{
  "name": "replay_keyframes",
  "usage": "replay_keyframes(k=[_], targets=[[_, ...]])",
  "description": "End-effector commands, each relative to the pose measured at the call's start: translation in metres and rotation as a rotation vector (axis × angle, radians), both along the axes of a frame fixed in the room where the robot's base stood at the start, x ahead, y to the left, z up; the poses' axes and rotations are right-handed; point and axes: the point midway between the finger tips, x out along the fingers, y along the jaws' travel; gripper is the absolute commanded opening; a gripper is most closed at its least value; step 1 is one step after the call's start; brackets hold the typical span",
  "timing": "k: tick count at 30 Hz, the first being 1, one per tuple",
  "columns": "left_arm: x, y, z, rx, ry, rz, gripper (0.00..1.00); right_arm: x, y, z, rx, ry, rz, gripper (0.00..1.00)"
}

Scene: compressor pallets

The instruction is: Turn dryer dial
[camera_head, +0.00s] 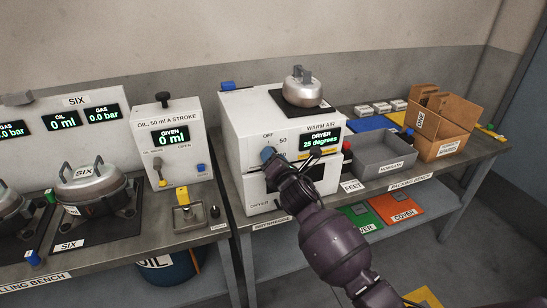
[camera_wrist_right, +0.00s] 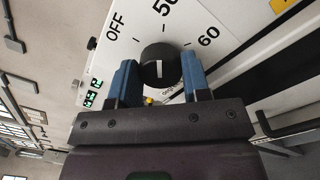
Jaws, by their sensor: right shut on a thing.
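The dryer (camera_head: 245,115) is a white box on the packing bench, with a green-lit display (camera_head: 320,140) reading "DRYER 25 degrees". Its dial (camera_wrist_right: 159,66) is a round black knob with a white mark, among the labels OFF, 50 and 60. In the right wrist view the mark lies roughly in line with the 50. My right gripper (camera_head: 268,154) is at the dryer's front, and its blue fingers (camera_wrist_right: 160,82) are shut on the dial, one on each side. In the head view the gripper mostly hides the dial. My left gripper is not in view.
A metal pot (camera_head: 302,88) stands on the dryer's top. A black lever (camera_head: 316,153) sticks out close right of my gripper. A grey tray (camera_head: 385,156) and a cardboard box (camera_head: 445,122) stand right; the oil unit (camera_head: 168,138) stands left.

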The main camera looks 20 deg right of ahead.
Motion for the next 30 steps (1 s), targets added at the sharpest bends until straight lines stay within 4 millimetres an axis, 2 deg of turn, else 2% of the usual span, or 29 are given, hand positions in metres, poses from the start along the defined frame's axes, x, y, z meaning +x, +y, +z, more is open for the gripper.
replay_keyframes(k=[30], targets=[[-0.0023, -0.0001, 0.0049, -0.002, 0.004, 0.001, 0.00, 0.0001, -0.0004, -0.0020, 0.969, 0.033, -0.002, 0.20]])
